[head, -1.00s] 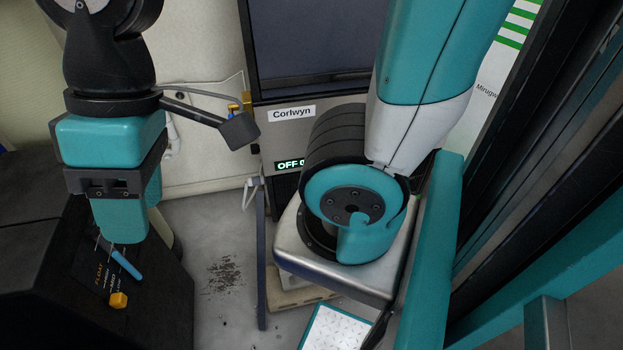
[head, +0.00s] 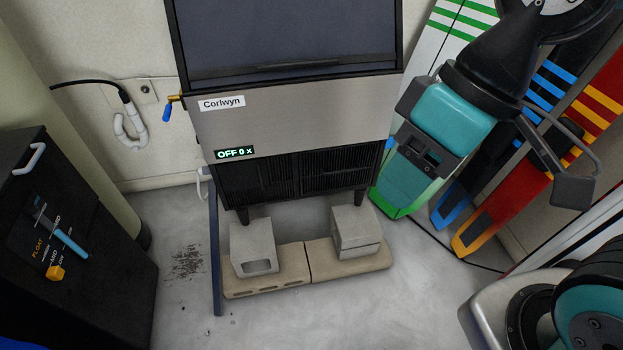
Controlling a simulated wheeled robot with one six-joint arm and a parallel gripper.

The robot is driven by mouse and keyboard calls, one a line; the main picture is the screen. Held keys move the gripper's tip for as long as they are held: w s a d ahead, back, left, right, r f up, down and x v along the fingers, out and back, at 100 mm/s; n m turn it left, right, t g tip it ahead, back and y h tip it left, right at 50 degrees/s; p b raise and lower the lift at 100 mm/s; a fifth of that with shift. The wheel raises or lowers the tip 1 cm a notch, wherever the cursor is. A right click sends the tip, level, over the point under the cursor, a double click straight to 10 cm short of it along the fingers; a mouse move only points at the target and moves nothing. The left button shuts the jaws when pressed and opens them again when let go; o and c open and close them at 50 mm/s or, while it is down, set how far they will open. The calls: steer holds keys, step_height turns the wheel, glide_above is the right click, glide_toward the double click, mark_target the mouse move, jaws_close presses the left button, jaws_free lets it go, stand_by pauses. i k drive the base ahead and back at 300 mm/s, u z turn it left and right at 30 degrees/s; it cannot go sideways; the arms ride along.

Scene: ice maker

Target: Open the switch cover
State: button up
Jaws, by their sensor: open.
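The ice maker (head: 292,120) labelled Corlwyn stands in the middle of the head view. Its lit display (head: 235,153) reads "OFF 0 x". I cannot make out a switch cover on its front. My gripper (head: 403,182) hangs at the right of the ice maker, pointing down. It is open and holds nothing that I can see. It appears in front of the striped boards, and its fingertips are hard to tell from them. A black cabinet (head: 75,215) at the left carries a blue-handled lever (head: 62,232) and a yellow knob (head: 55,272) beside printed labels.
Grey blocks (head: 253,247) on a beige base (head: 305,268) sit under the ice maker. Striped boards (head: 505,150) lean against the wall at the right. A pipe and a blue-handled valve (head: 167,110) are left of the machine.

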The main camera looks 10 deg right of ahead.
mark_target(250, 173)
steer(key=u, duration=0.6)
steer(key=i, duration=0.7)
steer(key=u, duration=0.5)
steer(key=k, duration=0.65)
steer(key=z, duration=1)
steer(key=i, duration=0.5)
